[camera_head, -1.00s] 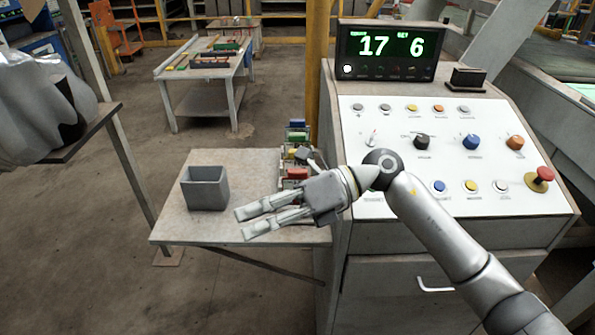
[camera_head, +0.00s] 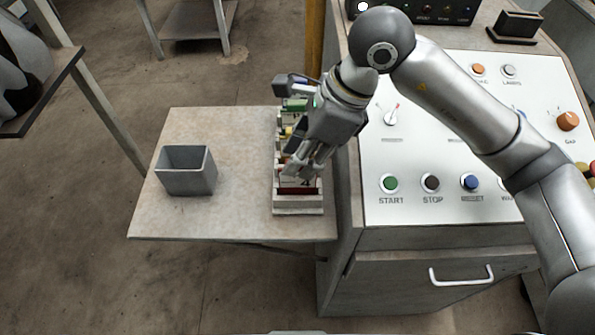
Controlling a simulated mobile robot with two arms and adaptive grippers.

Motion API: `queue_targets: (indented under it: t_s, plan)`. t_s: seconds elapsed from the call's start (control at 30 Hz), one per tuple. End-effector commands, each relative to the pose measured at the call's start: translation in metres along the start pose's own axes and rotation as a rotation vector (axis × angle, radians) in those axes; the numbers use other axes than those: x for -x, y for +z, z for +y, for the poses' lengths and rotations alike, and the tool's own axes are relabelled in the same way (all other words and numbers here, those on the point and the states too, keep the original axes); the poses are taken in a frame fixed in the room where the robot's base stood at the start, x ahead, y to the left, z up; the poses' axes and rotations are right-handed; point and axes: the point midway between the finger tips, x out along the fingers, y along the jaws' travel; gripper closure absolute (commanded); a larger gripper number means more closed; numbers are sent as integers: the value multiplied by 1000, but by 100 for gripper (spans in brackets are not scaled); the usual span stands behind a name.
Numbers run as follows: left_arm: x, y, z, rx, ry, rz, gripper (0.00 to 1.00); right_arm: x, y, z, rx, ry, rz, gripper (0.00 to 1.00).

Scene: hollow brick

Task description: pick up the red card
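The red card (camera_head: 298,190) sits in the front slot of a card rack (camera_head: 298,209) at the right edge of the side table. Only a dark red strip of it shows below my fingers. My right gripper (camera_head: 303,170) points down over the front of the rack, right above the red card. Its two fingers look apart, and I cannot see whether they touch the card. Green and yellow cards show behind, partly hidden by the gripper. My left gripper is out of view.
A grey open box (camera_head: 186,172) stands on the side table (camera_head: 230,135), left of the rack, with bare tabletop between. The control console (camera_head: 425,205) with buttons and knobs stands close on the right. A yellow post (camera_head: 314,45) rises behind the rack.

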Motion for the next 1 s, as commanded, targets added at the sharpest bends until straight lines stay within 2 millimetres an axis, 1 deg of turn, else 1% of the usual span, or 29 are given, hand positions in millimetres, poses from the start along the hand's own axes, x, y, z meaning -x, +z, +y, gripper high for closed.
queue_targets:
  t_s: [0.07,0.17,0.27,0.4,0.47,0.6,0.87,1.0]
  plan:
    - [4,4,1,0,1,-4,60,-8,0,0,-2,3,0,70]
    - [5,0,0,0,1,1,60,-13,0,0,-1,2,-1,70]
    - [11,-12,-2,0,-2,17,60,-20,0,1,-2,4,-1,70]
    - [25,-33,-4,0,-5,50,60,-38,-2,3,-3,7,0,70]
    - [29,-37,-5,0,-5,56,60,-47,-2,3,-3,6,-1,70]
    - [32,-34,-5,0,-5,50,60,-62,-2,2,-1,3,-2,70]
    - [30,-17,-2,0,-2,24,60,-66,-3,1,0,0,-2,70]
    - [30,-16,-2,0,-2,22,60,-65,-3,1,0,0,-2,88]
